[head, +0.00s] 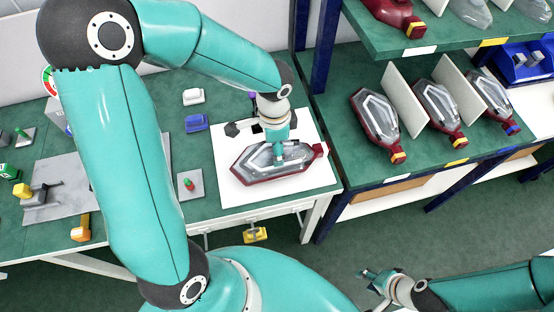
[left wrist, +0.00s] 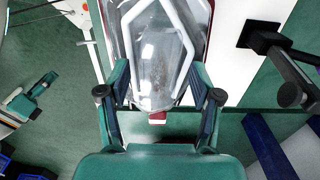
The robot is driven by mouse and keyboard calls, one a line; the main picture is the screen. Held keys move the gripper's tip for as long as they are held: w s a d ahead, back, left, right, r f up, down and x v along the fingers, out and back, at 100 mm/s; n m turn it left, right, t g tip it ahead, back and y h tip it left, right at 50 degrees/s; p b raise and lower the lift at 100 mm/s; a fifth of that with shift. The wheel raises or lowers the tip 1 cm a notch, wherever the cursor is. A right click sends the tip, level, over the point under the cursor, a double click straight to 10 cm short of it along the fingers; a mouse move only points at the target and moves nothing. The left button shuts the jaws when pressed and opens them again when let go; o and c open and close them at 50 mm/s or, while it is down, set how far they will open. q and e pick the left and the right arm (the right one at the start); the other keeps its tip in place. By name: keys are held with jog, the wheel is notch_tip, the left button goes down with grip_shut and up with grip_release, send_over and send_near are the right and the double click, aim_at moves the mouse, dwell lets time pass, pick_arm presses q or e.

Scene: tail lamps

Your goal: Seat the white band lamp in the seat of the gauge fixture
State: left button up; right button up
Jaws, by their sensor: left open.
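The lamp, with a clear lens and dark red body (head: 258,172), lies on a white board (head: 312,190) on the green bench. A pale band shows at its narrow right end (head: 321,149). The board, with a black clamp arm (head: 236,129), looks like the gauge fixture. I cannot tell whether the lamp is in a seat. My left gripper (head: 279,153) is open over the lamp. In the left wrist view, the lamp's lens (left wrist: 153,75) shows between and beyond its parted fingers. My right gripper (head: 370,281) is empty and appears open, low over the floor.
A shelf at right holds several similar lamps (head: 376,125) between white dividers (head: 403,100). Blue bins (head: 525,62) stand farther right. A grey plate (head: 62,190), a blue block (head: 196,122) and a small pad with a red-green knob (head: 188,184) lie on the bench. A black clamp (left wrist: 268,40) stands close to the left gripper.

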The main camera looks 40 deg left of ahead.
pick_arm(q)
jog(key=shift+s, duration=0.15)
grip_shut()
dwell(0.4)
jog(key=shift+r+p, duration=0.3)
jog(key=shift+r, duration=0.25)
notch_tip(320, 180, up, 20)
jog(key=shift+f, duration=0.2)
